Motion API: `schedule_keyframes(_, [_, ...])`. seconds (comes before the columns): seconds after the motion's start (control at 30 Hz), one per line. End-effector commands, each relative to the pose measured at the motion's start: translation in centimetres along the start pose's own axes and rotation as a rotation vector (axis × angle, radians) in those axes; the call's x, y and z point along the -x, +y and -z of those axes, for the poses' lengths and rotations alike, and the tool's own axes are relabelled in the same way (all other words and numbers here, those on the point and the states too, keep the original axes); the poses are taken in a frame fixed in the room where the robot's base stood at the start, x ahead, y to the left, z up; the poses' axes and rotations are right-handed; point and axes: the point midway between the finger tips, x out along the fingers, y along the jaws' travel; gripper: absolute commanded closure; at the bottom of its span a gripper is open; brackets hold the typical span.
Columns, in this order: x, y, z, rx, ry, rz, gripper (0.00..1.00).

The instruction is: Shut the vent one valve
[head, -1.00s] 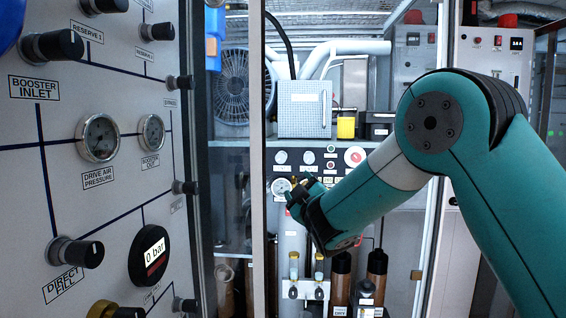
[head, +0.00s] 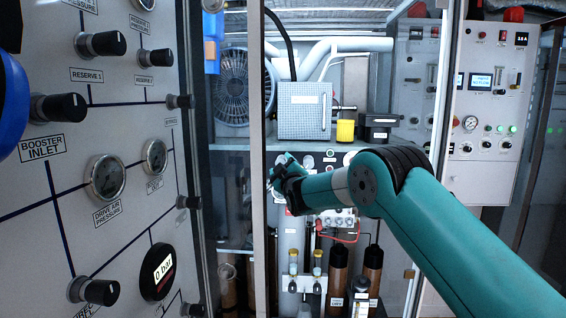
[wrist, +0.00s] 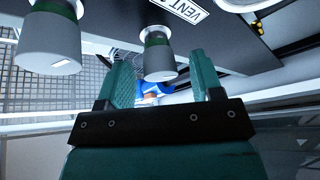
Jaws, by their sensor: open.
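In the wrist view, a grey knob (wrist: 158,58) with a green collar stands out from the panel, just beyond and between the fingertips of my gripper (wrist: 163,75). A label reading "VENT" (wrist: 180,9) is beside its base; its number is cut off, so I cannot tell if this is vent one. A second grey knob (wrist: 50,42) is at the upper left. My gripper is open and empty, and I see no contact with the knob. In the head view my gripper (head: 277,172) is small, right of the panel; its jaws are unclear and no vent label is readable.
The grey fill panel (head: 120,215) with black knobs and gauges fills the left. A metal frame post (head: 257,130) stands beside it. Behind are a shelf with a grey box (head: 304,110), cylinders (head: 338,275) and a control cabinet (head: 485,100).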

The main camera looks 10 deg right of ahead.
Motion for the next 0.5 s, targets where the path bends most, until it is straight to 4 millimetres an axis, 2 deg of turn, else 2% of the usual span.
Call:
schedule_keyframes(0.3, [-0.23, 0.0, -0.01, -0.001, 0.001, 0.0, 0.4])
schedule_keyframes(0.33, [-0.23, 0.0, -0.01, -0.001, 0.001, 0.0, 0.42])
schedule_keyframes(0.5, [-0.23, 0.01, 0.0, -0.001, 0.001, 0.0, 0.81])
